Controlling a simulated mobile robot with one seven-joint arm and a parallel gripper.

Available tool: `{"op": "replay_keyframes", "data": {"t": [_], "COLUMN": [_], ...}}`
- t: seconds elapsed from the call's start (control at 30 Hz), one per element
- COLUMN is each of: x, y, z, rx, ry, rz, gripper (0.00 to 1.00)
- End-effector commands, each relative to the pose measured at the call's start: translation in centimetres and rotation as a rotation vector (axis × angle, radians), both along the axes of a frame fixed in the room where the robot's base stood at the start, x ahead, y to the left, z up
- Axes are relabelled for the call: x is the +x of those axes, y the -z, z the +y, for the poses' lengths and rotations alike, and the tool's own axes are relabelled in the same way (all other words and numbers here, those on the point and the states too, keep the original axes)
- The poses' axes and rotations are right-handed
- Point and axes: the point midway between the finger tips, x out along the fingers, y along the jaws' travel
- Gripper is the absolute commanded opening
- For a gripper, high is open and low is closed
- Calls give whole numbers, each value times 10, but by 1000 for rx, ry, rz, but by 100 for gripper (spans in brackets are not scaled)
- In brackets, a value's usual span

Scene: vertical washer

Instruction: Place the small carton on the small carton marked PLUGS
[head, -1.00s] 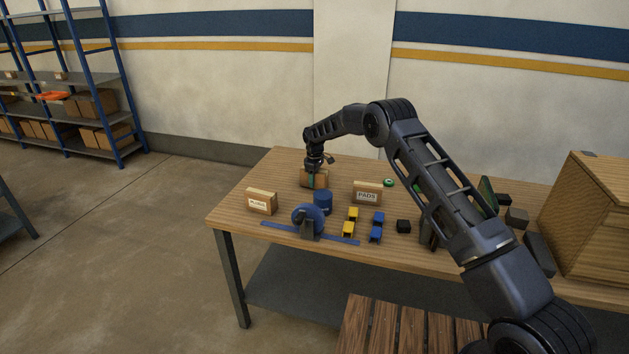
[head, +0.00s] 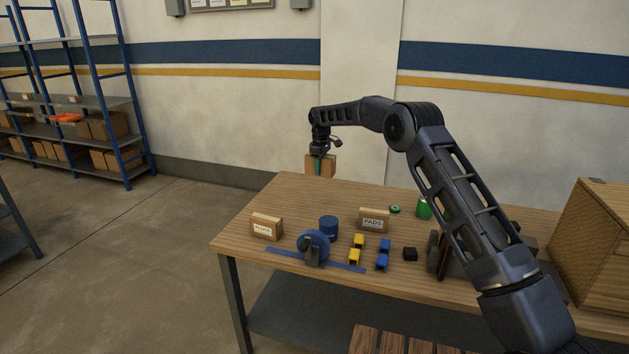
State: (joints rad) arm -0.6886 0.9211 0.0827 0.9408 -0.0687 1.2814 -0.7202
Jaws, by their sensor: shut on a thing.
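A small brown carton (head: 328,166) is held in my gripper (head: 319,170), which is shut on it. It hangs in the air above the far edge of the table. The carton marked PLUGS (head: 266,227) stands on the table at the left, its white label facing me and its lettering small. It is below and to the left of my gripper, well apart from it. Another carton, marked PADS (head: 373,220), stands on the table to the right of the held carton.
On the wooden table (head: 236,235), a blue cylinder (head: 328,228) and a blue wheel on a stand (head: 314,246) are near the PLUGS carton. A wooden cabinet (head: 590,240) stands far right.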

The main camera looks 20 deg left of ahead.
Motion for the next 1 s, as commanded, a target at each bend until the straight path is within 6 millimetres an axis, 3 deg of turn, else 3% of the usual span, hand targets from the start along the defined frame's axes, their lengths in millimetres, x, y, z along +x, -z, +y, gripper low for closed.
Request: {"op": "replay_keyframes", "data": {"t": [0.17,0.5,0.7,0.87,1.0], "x": [-25,-137,-192,-215,-220], "y": [-16,-62,-82,-90,-81], "z": [20,89,114,123,125], "rx": [2,3,1,0,-1], "ry": [-15,-62,-83,-90,-93], "rz": [1,0,1,1,1], "gripper": [20,20,20,20,20]}}
